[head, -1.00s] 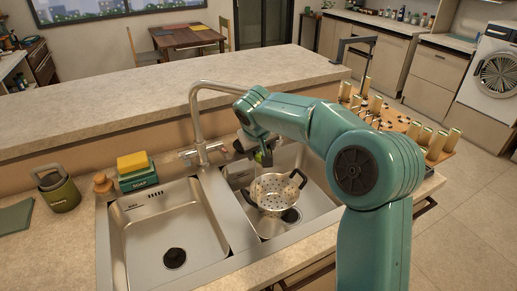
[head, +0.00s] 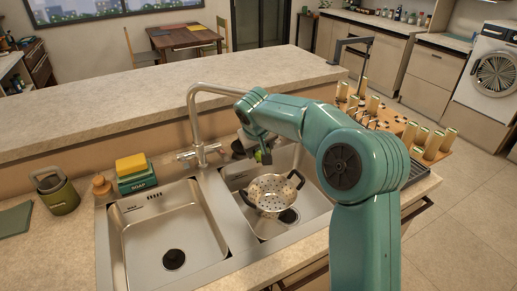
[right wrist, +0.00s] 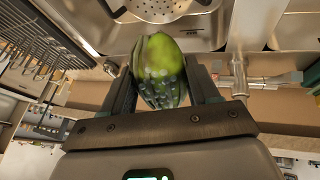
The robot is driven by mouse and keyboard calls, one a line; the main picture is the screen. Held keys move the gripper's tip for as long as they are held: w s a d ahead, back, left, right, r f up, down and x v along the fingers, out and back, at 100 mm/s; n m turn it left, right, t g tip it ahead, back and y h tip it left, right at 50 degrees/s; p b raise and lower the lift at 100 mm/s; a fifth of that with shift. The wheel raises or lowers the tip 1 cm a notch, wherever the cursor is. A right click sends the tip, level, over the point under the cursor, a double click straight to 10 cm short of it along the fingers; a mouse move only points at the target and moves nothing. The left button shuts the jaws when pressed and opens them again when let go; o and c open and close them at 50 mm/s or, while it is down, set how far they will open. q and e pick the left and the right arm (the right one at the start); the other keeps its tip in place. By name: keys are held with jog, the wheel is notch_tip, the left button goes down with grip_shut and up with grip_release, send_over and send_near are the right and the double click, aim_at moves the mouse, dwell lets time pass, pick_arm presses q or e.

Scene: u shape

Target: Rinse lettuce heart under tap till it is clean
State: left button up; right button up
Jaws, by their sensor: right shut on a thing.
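The lettuce heart (right wrist: 160,62) is green with paler and darker patches. My right gripper (right wrist: 160,85) is shut on it, with one finger on each side. In the head view, the lettuce (head: 264,156) shows small beneath my right gripper (head: 258,150), above the back of the right sink basin. The tap (head: 193,120) stands behind the divider between the two basins, and its spout reaches over toward my right wrist. Whether water runs is hidden by the arm. My left gripper is not in view.
A white colander (head: 268,195) with dark handles sits in the right basin (head: 310,210). The left basin (head: 150,235) is empty. A soap box (head: 137,181) with a yellow sponge on top stands behind it. A raised counter (head: 120,100) runs behind the sink.

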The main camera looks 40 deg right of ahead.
jog(key=shift+s+d, duration=0.35)
jog(key=shift+s, duration=0.05)
jog(key=shift+w+a, duration=0.1)
jog(key=shift+w, duration=0.05)
jog(key=shift+w+a, duration=0.3)
jog(key=shift+w, duration=0.05)
jog(key=shift+s+d, duration=0.1)
jog(key=shift+s, duration=0.05)
jog(key=shift+s+d+b, duration=0.3)
jog(key=shift+s+b, duration=0.05)
jog(key=shift+w+a, duration=0.1)
